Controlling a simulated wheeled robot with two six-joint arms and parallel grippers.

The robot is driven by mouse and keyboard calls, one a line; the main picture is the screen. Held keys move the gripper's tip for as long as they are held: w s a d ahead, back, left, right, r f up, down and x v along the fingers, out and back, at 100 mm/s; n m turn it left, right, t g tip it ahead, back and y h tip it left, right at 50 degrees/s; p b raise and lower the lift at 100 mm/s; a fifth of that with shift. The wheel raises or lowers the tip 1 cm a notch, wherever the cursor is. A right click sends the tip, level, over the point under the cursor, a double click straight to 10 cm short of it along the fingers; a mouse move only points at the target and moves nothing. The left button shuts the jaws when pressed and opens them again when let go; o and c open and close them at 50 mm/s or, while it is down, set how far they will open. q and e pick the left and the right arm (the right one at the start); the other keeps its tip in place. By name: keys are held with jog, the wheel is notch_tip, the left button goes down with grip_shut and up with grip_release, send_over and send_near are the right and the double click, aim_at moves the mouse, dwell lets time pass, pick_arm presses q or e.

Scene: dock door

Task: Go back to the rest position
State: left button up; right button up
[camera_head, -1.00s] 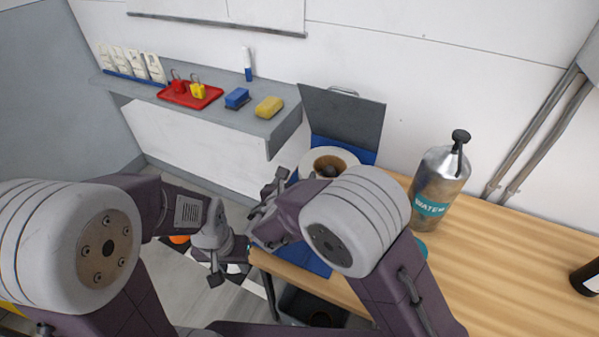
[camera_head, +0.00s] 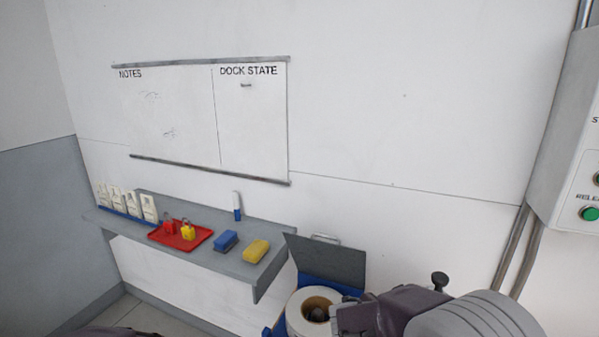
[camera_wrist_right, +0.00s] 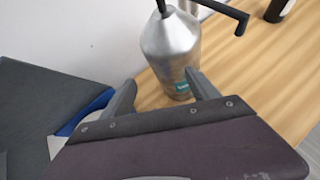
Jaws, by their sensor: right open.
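Only a dark sliver of my left arm shows at the bottom left edge. My left gripper is out of view.
A white roll (camera_head: 298,318) sits by a raised grey lid (camera_head: 325,262). A whiteboard (camera_head: 180,120) hangs above.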

jog(key=s+d+f+m+g+y+p, duration=0.1)
jog(key=s+d+m+g+y+p, duration=0.15)
jog(key=s+m, duration=0.4)
jog(key=s+d+m+g+y+p, duration=0.1)
jog(key=s+d+m+g, duration=0.15)
jog(key=s+m, duration=0.35)
pick_arm(q)
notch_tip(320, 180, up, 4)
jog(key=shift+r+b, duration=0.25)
jog(key=shift+b, duration=0.05)
pick_arm(e)
jog(key=s+a+f+m+y, duration=0.4)
jog(key=a+m, duration=0.6)
jog(key=m, duration=0.3)
jog(key=shift+s+a+g+y, duration=0.25)
jog(key=shift+s+g+y, duration=0.2)
jog(key=shift+s, duration=0.4)
